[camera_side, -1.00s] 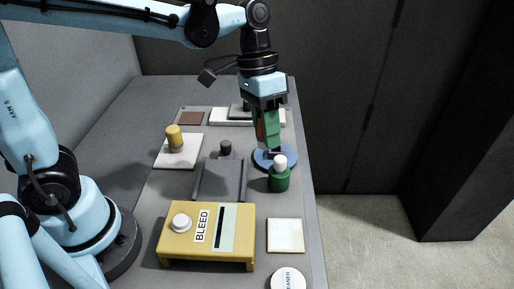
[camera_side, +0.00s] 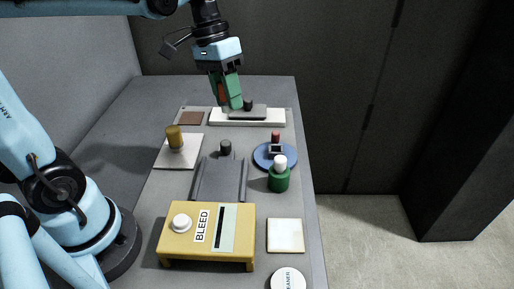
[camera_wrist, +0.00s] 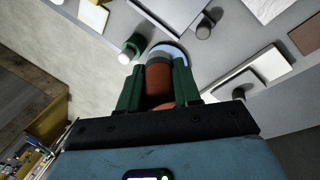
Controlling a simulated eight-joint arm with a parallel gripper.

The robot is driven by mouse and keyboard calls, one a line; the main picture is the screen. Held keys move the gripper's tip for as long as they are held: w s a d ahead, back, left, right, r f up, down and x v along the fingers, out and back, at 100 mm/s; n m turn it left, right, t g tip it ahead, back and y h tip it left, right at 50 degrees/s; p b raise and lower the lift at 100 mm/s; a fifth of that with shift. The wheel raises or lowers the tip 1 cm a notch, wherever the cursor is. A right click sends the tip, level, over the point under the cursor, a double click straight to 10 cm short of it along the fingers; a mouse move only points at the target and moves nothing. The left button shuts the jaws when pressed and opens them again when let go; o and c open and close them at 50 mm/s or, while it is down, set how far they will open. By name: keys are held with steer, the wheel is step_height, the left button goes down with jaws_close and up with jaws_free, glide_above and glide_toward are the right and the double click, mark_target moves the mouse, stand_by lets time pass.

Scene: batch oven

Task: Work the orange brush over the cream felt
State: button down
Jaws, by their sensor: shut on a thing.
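My gripper (camera_side: 234,101) is shut on the orange-brown brush (camera_side: 221,94), held above the back of the bench by the long white block. In the wrist view the brush (camera_wrist: 158,82) shows as an orange-brown cylinder with a grey end between the green fingers (camera_wrist: 158,88). Its tip is not clear in the side view. A cream square pad (camera_side: 285,236), which looks like the felt, lies flat at the front right of the bench, well away from my gripper. Its corner also shows in the wrist view (camera_wrist: 93,13).
A blue round dish (camera_side: 262,158) holds a small red-handled item (camera_side: 275,141). A green bottle (camera_side: 279,180) stands before it. A yellow BLEED box (camera_side: 207,237), grey tray (camera_side: 221,180), white plate (camera_side: 168,160) with mustard peg, and long white block (camera_side: 262,119) crowd the bench.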

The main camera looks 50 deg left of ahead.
steer(key=s+d+f+m+g, duration=0.1)
steer(key=s+d+f+m, duration=0.15)
steer(key=d, duration=0.65)
steer(key=s+d+f+m+g, duration=0.1)
steer(key=d+f+m, duration=0.25)
steer(key=d, duration=0.45)
steer(key=s+d+f+m, duration=0.2)
steer(key=d+m, duration=0.1)
steer(key=d, duration=0.6)
steer(key=shift+y, duration=0.4)
steer(key=shift+s+a+f, duration=0.1)
steer(key=shift+f, duration=1.25)
steer(key=shift+a+f, duration=0.1)
steer(key=shift+f, duration=1.2)
steer(key=shift+w+a+f, duration=0.25)
steer(key=shift+f, duration=0.35)
steer(key=shift+w+a+f, duration=0.2)
steer(key=shift+a+f, duration=0.05)
steer(key=shift+f, duration=0.3)
steer(key=shift+w+a, duration=1.65)
steer(key=shift+w, duration=0.05)
steer(key=shift+s+d, duration=1.95)
steer(key=shift+s+d+r, duration=0.1)
steer(key=shift+s+r, duration=0.05)
steer(key=shift+r, duration=0.4)
steer(key=shift+s+d+r, duration=0.1)
steer(key=shift+r, duration=3.35)
